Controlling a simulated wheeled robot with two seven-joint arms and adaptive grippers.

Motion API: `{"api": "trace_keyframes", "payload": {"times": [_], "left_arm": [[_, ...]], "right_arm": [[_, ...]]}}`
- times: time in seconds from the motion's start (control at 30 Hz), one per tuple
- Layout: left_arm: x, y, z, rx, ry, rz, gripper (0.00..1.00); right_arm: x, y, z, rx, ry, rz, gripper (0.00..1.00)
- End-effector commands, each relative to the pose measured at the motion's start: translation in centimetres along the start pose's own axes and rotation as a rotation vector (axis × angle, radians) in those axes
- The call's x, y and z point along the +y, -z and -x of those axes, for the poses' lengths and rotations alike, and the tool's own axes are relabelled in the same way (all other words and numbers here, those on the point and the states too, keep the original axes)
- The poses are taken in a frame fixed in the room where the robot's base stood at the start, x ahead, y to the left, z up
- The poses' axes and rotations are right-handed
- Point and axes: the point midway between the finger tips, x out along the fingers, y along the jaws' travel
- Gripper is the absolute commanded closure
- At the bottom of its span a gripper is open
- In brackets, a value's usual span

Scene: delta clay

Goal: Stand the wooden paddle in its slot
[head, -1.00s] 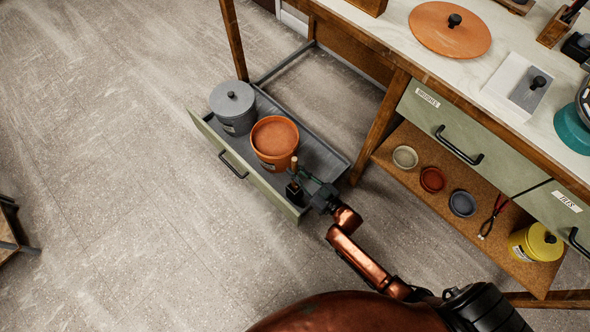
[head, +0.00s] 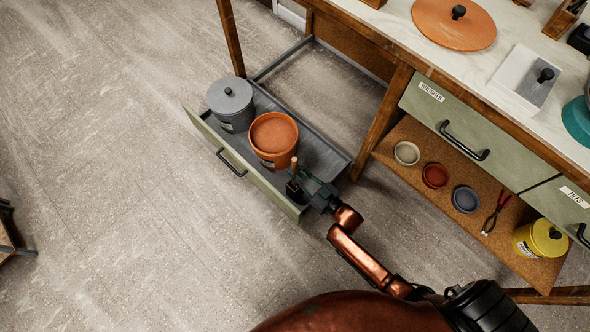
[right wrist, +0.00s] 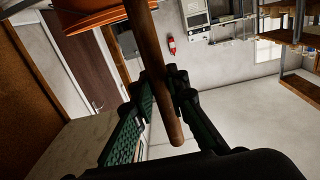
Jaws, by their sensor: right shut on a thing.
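My right gripper (head: 305,184) is low over the near end of the open drawer (head: 330,150), shut on the wooden paddle. The paddle's brown handle (head: 294,165) sticks up just beyond the fingers. In the right wrist view the paddle (right wrist: 157,65) is a round brown rod running between the green-padded fingers (right wrist: 150,100). Its lower part is hidden in the head view by the gripper and a small dark shape, so I cannot tell whether it sits in a slot. My left gripper is not in view.
An orange pot (head: 274,135) stands in the drawer close beside the paddle. A grey lidded tin (head: 231,105) stands farther back. The green drawer front (head: 245,170) is on the left. The workbench leg (head: 381,122) is to the right.

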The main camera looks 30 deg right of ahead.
Motion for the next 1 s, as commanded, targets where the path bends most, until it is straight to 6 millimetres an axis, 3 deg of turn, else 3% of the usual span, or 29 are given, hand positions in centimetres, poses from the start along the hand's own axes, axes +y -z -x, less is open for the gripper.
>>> {"api": "trace_keyframes", "payload": {"times": [0.87,0.9,1.0], "left_arm": [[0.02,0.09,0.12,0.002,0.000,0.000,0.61],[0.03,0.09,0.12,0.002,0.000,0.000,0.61],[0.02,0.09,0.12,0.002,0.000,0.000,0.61]], "right_arm": [[-0.04,-0.18,-0.01,0.002,0.000,0.000,1.00],[-0.03,-0.19,-0.01,0.002,0.000,0.000,0.85],[-0.03,-0.19,0.00,0.002,0.000,0.000,0.78]]}}
